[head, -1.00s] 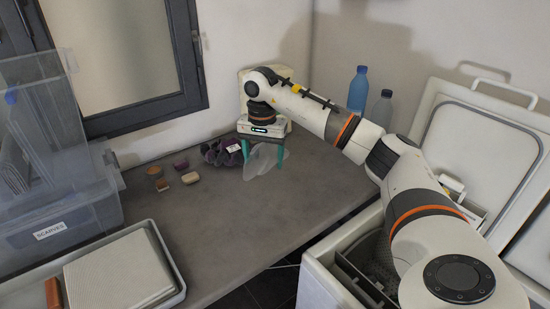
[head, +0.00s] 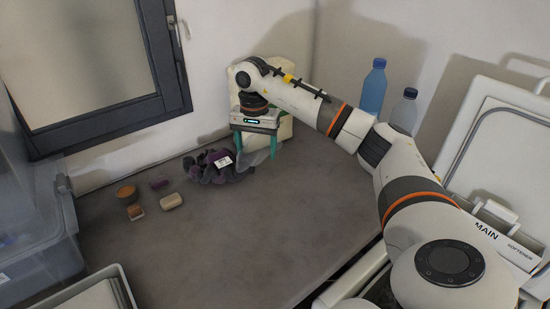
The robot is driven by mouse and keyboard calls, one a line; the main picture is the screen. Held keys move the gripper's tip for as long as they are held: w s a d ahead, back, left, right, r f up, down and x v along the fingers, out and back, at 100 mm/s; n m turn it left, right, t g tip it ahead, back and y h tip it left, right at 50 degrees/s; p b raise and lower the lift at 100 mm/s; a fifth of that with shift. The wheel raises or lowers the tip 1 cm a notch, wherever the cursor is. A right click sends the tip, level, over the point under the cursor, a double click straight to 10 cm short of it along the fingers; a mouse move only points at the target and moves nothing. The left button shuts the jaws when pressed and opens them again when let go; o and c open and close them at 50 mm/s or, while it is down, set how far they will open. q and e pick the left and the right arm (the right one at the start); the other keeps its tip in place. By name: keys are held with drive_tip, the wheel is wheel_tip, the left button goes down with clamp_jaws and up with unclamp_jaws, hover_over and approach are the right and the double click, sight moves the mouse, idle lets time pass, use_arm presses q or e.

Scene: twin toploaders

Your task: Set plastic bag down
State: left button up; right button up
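A translucent, pale plastic bag (head: 262,157) is at the back of the grey counter, by the fingers of my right gripper (head: 256,154). It is faint, and I cannot tell whether it rests fully on the surface. The two teal fingers are spread wide apart and point down. A dark purple crumpled item (head: 205,166) with a white label lies just left of the gripper, touching or close to the bag. My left gripper is not in view.
A pale upright object (head: 286,128) stands behind the gripper. Blue (head: 373,88) and grey (head: 404,112) bottles stand to the right. Several small items, including a beige block (head: 171,201), lie left. A clear bin (head: 40,235) is far left. The counter's middle (head: 235,235) is clear.

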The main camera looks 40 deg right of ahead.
drive_tip(key=b, duration=0.4)
hover_over(259, 200)
wheel_tip(259, 200, down, 4)
drive_tip(key=shift+f, duration=0.55)
wheel_tip(259, 200, down, 5)
drive_tip(key=shift+s+p, duration=0.1)
drive_tip(key=shift+p, duration=0.35)
drive_tip(key=shift+f+p, duration=0.45)
drive_tip(key=shift+f, duration=1.95)
drive_tip(key=o, duration=1.2)
drive_tip(key=shift+o, duration=0.2)
drive_tip(key=shift+r, duration=0.1)
wheel_tip(259, 200, up, 12)
drive_tip(key=shift+f+b, duration=0.1)
drive_tip(key=shift+b, duration=1.05)
